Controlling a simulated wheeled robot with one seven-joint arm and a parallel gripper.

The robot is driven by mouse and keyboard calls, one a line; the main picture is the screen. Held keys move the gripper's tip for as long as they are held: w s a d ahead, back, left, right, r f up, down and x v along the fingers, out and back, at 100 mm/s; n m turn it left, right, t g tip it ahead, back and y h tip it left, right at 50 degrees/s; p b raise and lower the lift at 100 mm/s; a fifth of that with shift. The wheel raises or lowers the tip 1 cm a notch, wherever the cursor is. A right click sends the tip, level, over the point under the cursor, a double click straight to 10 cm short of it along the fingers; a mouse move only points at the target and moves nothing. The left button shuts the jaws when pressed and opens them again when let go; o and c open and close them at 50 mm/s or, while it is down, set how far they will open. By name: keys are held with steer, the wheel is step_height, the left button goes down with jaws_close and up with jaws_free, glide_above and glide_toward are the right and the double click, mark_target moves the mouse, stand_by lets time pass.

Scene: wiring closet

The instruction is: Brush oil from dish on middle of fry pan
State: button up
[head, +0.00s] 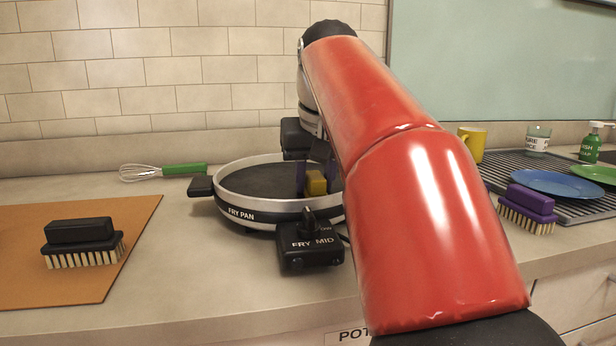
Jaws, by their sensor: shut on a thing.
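The fry pan (262,180) is a round black pan with a pale rim, labelled "FRY PAN", on the counter in the middle of the head view. My gripper (317,177) is over the right part of the pan, its fingers shut on a small yellow block-like thing (316,186), which may be a brush handle. Its lower end is not clear, so I cannot tell whether it touches the pan. My red arm hides the pan's right side and the counter behind it. No oil dish can be made out.
A black control box (310,252) marked "FRY" and "MID" stands before the pan. A black brush (82,243) lies on an orange board (30,220); a whisk (160,171) lies behind. A purple brush (528,208), blue plate (556,183), yellow mug (472,144) and green bottle (591,146) are right.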

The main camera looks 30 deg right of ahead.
steer(key=shift+w+a+f, duration=0.1)
steer(key=shift+w+a, duration=0.05)
steer(key=shift+a, duration=0.4)
steer(key=shift+w+a+f, duration=0.1)
steer(key=shift+w+a, duration=0.05)
steer(key=shift+a, duration=0.35)
steer(key=shift+s+d+f, duration=0.1)
steer(key=shift+s+d, duration=0.1)
steer(key=shift+d, duration=0.35)
steer(key=shift+s+d+f, duration=0.1)
steer(key=shift+s+d, duration=0.05)
steer(key=shift+d, duration=0.4)
steer(key=shift+r, duration=0.1)
steer(key=shift+d+r+p, duration=0.1)
steer(key=shift+r+p, duration=0.2)
steer(key=shift+r, duration=0.6)
steer(key=shift+r, duration=0.15)
